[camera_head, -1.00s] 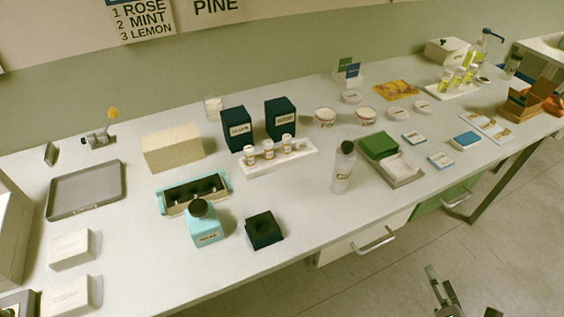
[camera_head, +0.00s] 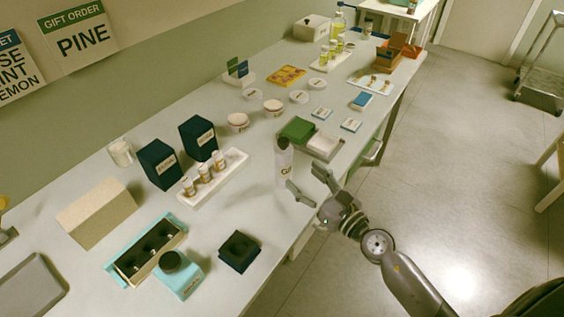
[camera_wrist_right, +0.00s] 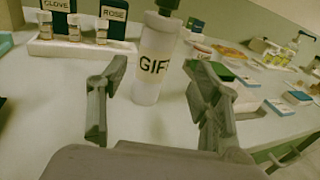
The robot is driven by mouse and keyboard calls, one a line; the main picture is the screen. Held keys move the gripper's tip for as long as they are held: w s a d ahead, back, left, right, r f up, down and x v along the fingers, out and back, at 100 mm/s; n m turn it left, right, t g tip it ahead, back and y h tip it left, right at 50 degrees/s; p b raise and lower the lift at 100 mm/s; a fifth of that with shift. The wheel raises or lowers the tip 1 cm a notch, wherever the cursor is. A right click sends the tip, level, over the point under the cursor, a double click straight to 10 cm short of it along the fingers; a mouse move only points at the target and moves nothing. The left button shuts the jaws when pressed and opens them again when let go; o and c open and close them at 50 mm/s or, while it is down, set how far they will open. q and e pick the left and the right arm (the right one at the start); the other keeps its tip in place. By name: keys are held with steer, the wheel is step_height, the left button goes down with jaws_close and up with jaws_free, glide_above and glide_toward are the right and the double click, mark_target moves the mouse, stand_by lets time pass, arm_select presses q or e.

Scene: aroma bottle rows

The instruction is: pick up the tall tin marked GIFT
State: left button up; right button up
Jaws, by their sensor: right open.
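The tall tin marked GIFT (camera_wrist_right: 155,58) is a white cylinder with a dark cap, upright on the bench. In the head view the tin (camera_head: 283,164) stands near the bench's front edge, right of the white vial rack. My right gripper (camera_head: 308,183) is open and empty, just in front of the tin. In the right wrist view the fingers of the gripper (camera_wrist_right: 158,100) are spread, with the tin beyond and between them, slightly left of centre; contact does not show. My left gripper is not in view.
Dark boxes labelled CLOVE and ROSE (camera_wrist_right: 113,18) stand behind the white rack (camera_wrist_right: 80,48) of vials. A green-topped tray (camera_head: 298,129) is close behind the tin's right. Bare bench surrounds the tin's front.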

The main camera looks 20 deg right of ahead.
mark_target(289, 165)
steer(key=x, duration=0.3)
steer(key=shift+w, duration=0.15)
steer(key=x, duration=0.2)
steer(key=p+x, duration=0.1)
steer(key=x, duration=0.1)
steer(key=shift+w+a+r+p, duration=0.15)
steer(key=shift+a+p, duration=0.15)
steer(key=shift+a, duration=0.2)
steer(key=shift+w+a, duration=0.1)
steer(key=shift+w, duration=0.25)
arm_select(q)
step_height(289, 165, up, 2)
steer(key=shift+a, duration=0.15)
arm_select(e)
steer(key=shift+s, duration=0.1)
steer(key=shift+c, duration=0.3)
steer(key=shift+c, duration=0.6)
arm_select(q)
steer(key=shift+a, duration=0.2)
arm_select(e)
steer(key=c, duration=1.1)
